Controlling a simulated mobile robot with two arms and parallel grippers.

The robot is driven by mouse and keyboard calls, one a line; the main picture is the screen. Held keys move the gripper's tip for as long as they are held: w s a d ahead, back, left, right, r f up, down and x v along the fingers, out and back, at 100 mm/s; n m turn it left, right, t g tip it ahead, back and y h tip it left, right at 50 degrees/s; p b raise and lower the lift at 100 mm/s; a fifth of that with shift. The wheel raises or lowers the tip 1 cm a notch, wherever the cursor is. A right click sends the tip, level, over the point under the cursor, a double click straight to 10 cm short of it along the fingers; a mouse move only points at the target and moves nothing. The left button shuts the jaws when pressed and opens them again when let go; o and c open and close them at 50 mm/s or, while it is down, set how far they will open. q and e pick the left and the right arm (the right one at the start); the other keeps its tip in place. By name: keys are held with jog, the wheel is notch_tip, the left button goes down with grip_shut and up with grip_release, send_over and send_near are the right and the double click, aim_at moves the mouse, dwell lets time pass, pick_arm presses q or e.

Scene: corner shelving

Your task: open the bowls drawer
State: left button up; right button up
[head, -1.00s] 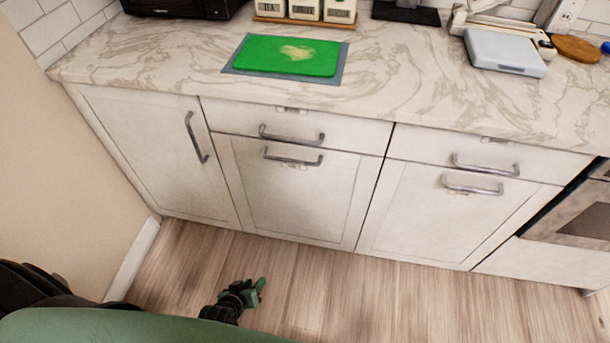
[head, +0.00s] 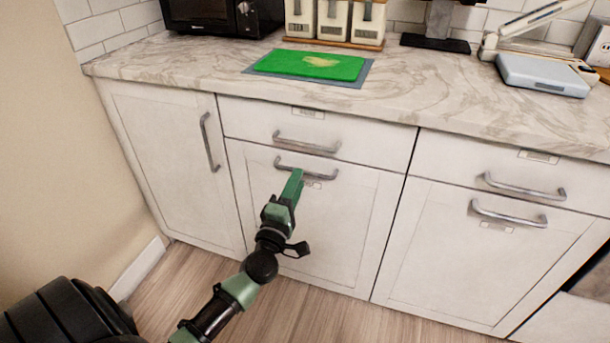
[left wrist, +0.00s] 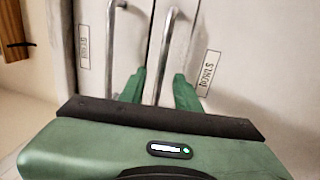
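The bowls drawer is the lower white front (head: 345,225) under the green board, with a grey bar handle (head: 308,168). Its label (left wrist: 209,70) reads BOWLS in the left wrist view. My left gripper (head: 295,178) is at this handle, its green fingers pointing at the front. In the left wrist view my left gripper (left wrist: 160,90) is open, one finger on each side of the handle (left wrist: 167,50). I cannot tell how deep the handle sits between them. The front looks closed. My right gripper is not in view.
A shallow drawer with its own handle (head: 306,142) is just above. A cabinet door (head: 160,155) is left and similar fronts (head: 485,240) are right. The marble counter (head: 430,110) overhangs; a beige wall (head: 50,150) bounds the left. The wooden floor (head: 300,315) is clear.

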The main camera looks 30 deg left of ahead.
pick_arm(q)
jog(key=shift+x, duration=2.1)
grip_shut()
jog(key=shift+d, duration=0.1)
